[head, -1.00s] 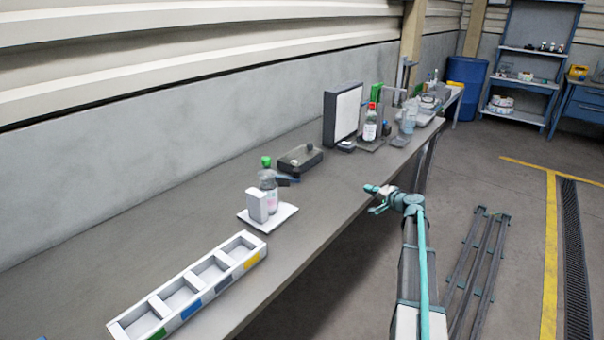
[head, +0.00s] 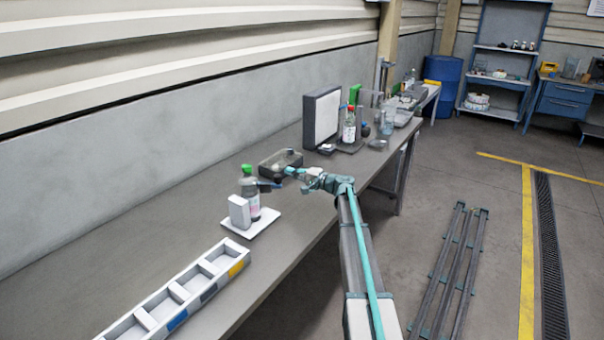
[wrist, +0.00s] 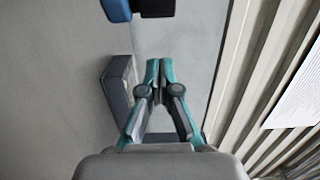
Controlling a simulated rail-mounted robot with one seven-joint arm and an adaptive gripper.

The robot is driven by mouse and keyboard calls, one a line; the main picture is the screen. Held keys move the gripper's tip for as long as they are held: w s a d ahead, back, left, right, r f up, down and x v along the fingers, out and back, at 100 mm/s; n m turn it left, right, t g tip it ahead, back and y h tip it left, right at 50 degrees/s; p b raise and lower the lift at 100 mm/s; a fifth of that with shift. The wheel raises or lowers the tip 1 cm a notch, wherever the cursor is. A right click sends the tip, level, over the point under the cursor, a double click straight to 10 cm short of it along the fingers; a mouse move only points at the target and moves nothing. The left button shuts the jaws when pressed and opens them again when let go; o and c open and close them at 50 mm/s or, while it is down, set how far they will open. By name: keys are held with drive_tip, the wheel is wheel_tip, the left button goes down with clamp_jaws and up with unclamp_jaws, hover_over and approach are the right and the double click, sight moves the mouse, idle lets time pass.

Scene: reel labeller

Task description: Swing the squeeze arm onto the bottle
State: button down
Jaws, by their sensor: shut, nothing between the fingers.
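The bottle (head: 249,191), with a green cap and a pale label, stands upright on the white base plate (head: 263,222) of the labeller, behind a white block (head: 239,212). The squeeze arm (head: 268,186) is a short dark bar with a blue end, sticking out to the right of the bottle. I cannot tell whether it touches the bottle. In the wrist view, my fingertips (wrist: 158,64) are together and empty; a blue and black part (wrist: 117,9), probably the squeeze arm, is at the top edge.
A dark open box (head: 268,166) lies on the bench close behind my gripper. A white tray with compartments (head: 178,292) is in front. A white panel (head: 327,118), a red-capped bottle (head: 349,127) and other items stand farther back. The bench beside the base plate is clear.

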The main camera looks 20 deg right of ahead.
drive_tip(key=s+a+p, duration=0.1)
drive_tip(key=s+a, duration=0.1)
drive_tip(key=a, duration=0.1)
drive_tip(key=shift+a+p, duration=0.2)
drive_tip(key=shift+p, duration=0.15)
